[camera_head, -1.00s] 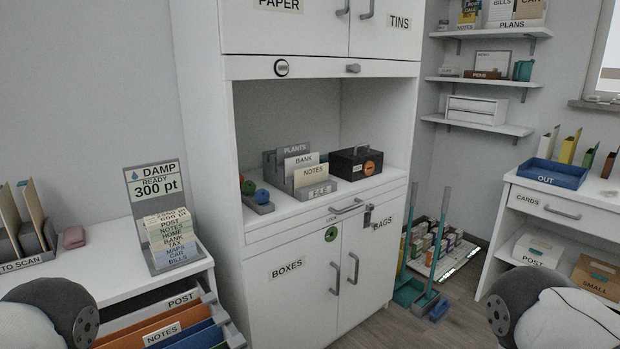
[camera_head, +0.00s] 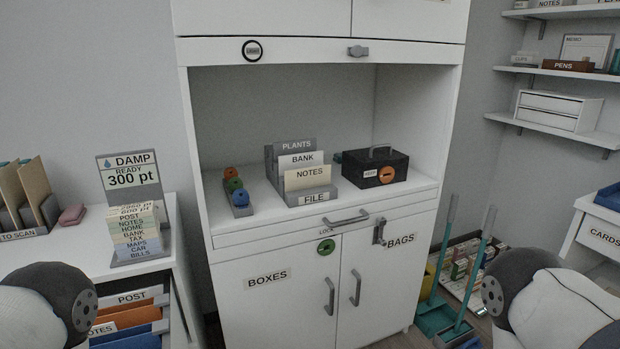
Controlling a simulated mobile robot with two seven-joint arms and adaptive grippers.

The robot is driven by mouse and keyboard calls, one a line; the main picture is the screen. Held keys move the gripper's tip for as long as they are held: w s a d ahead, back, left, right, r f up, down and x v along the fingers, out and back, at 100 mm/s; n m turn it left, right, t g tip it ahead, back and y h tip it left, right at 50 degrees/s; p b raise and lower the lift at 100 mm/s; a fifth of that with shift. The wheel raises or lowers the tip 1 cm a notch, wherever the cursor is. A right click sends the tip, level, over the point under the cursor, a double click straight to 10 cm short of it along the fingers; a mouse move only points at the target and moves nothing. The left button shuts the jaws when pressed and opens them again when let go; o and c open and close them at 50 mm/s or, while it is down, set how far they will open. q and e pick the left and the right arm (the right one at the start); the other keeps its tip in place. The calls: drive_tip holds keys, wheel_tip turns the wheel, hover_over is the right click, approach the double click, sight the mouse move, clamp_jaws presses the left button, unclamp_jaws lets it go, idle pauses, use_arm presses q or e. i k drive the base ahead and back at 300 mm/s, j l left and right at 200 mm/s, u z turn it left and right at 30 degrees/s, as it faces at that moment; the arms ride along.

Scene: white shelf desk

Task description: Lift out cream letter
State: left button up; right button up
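No thing in view is labelled as a letter, so I cannot tell which one is the cream letter. A grey file holder (camera_head: 309,200) marked FILE stands on the cabinet's open shelf. In it are a cream card marked NOTES (camera_head: 306,177), a paler card marked BANK (camera_head: 299,160) behind it, and a grey back plate marked PLANTS (camera_head: 296,146). Neither of my grippers is in view; only parts of my arms show at the lower left and lower right corners, well short of the shelf.
A black box with a handle (camera_head: 375,171) stands right of the file holder, and a small rack of coloured round pieces (camera_head: 240,196) left. Brooms (camera_head: 478,270) lean at right.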

sight(300, 180)
drive_tip(key=i+l+u, duration=0.35)
drive_tip(key=l, duration=0.3)
drive_tip(key=i+l+u, duration=0.15)
drive_tip(key=l, duration=0.2)
drive_tip(key=i+l+u, duration=0.15)
drive_tip(key=l, duration=0.2)
